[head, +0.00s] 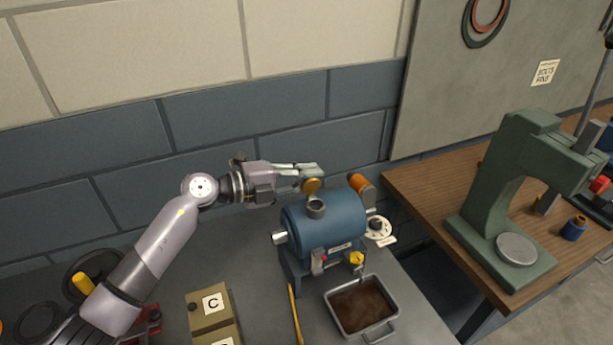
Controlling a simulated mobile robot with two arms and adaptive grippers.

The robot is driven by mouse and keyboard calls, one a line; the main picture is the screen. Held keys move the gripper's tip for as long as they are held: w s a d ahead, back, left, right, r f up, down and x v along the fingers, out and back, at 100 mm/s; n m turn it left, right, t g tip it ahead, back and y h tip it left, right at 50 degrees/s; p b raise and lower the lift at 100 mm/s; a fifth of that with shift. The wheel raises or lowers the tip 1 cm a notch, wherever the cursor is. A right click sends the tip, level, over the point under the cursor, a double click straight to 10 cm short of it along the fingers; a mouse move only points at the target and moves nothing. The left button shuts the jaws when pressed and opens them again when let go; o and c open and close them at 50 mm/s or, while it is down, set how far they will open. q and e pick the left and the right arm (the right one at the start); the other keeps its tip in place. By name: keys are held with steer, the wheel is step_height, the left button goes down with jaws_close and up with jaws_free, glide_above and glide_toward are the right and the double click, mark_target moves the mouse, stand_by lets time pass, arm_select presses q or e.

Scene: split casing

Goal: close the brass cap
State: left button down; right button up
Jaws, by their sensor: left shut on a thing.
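The blue cylindrical casing (338,222) lies on its side on a stand on the grey bench. A short grey filler neck (316,207) rises from its top, with its mouth uncovered. The brass cap (312,186) stands tilted up behind the neck, apart from its mouth. My left gripper (311,170) comes in from the left above the casing. Its fingertips are shut at the upper edge of the brass cap, and they hide that edge. My right gripper is out of view.
A metal tray of brown liquid (361,306) sits under a yellow-handled tap (357,258). An orange cylinder (361,185) and a white dial (379,230) are at the casing's right. Boxes marked C (211,305) stand front left. A green press (512,190) stands on the wooden table.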

mark_target(314, 190)
arm_select(q)
steer(key=m, duration=0.1)
steer(key=s+m, duration=0.1)
steer(key=m, duration=0.1)
steer(key=m+t, duration=0.1)
steer(key=shift+s+d+f+m+y, duration=0.1)
steer(key=shift+s+d+m+y, duration=0.1)
steer(key=shift+s+m+y, duration=0.15)
steer(key=m, duration=0.2)
steer(key=s+m+t+b, duration=0.1)
steer(key=m, duration=0.1)
steer(key=shift+s+d, duration=0.1)
steer(key=shift+d, duration=0.2)
steer(key=m+b, duration=0.1)
steer(key=s+m, duration=0.1)
steer(key=m, duration=0.1)
steer(key=shift+d+f+t+b, duration=0.1)
steer(key=shift+d+t+b, duration=0.1)
steer(key=shift+t+b, duration=0.2)
steer(key=shift+s+d+f+m+h+b, duration=0.15)
steer(key=shift+m+h+b, duration=0.15)
steer(key=shift+m+b, duration=0.65)
steer(key=shift+s+r+m+h+b, duration=0.2)
steer(key=shift+m+b, duration=0.35)
steer(key=shift+m, duration=0.65)
steer(key=shift+f, duration=0.3)
